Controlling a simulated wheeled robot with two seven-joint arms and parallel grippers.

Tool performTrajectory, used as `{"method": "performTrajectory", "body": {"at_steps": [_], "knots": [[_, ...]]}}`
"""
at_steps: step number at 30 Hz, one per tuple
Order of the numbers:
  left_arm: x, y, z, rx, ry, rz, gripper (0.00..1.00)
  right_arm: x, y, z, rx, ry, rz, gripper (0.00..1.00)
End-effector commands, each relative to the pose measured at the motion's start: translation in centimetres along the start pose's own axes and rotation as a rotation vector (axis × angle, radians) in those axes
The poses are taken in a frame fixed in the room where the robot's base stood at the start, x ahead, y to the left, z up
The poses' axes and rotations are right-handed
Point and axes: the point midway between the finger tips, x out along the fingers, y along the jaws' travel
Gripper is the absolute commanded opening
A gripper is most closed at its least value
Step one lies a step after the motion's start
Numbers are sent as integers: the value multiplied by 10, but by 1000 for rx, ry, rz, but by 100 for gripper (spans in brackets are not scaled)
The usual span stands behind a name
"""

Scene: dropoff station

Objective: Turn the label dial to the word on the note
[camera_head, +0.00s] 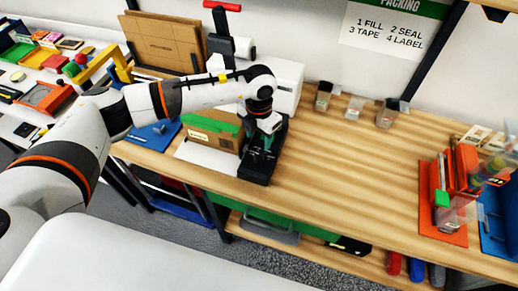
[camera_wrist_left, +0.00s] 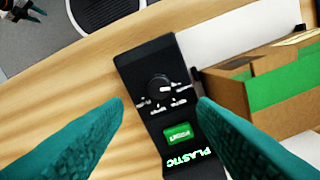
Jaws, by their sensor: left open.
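A black label device (camera_head: 262,160) stands on the wooden bench beside a taped cardboard box. In the left wrist view its black dial (camera_wrist_left: 158,88) has small white words around its lower and right sides, too small to read. Its green button (camera_wrist_left: 178,133) sits below the dial, and a lit green display (camera_wrist_left: 188,158) reads PLASTIC. My left gripper (camera_head: 264,143) is over the device, pointing down. In the wrist view its teal fingers (camera_wrist_left: 160,106) are apart, one either side of the dial, with nothing between them. I cannot make out a note.
The cardboard box (camera_head: 212,132) with green tape stands close beside the device; it also shows in the wrist view (camera_wrist_left: 262,85). A white machine (camera_head: 285,82) is behind. Clear containers (camera_head: 386,112) stand at the back. An orange rack (camera_head: 447,180) is right. The middle bench is clear.

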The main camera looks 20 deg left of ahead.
Motion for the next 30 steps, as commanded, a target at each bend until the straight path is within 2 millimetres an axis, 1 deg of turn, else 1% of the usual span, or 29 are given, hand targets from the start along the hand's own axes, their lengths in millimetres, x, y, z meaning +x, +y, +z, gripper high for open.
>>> {"method": "performTrajectory", "body": {"at_steps": [1, 6, 9, 12, 17, 24, 26, 30], "knots": [[9, 1, 1, -1, -6, 2, 52, -7, 1, 0, 0, 0, 1, 36], [42, 1, 1, 1, -3, 2, 52, -15, 0, 1, 0, 1, 1, 36], [58, 2, 0, 0, -1, 4, 52, -18, 0, 1, 1, 1, 1, 36], [69, 1, 0, 1, -1, 3, 52, -20, 0, 1, 1, 1, 1, 36], [77, 1, 0, 2, 2, 3, 52, -21, 0, 1, 0, 1, 0, 36], [78, 1, 0, 2, 2, 3, 52, -21, -2, 1, 0, 2, -2, 36], [78, 1, 0, 2, 2, 3, 44, -21, -3, 1, 0, 2, -3, 36], [78, 1, 0, 2, 2, 3, 21, -21, -4, 0, -1, 2, -4, 36]]}}
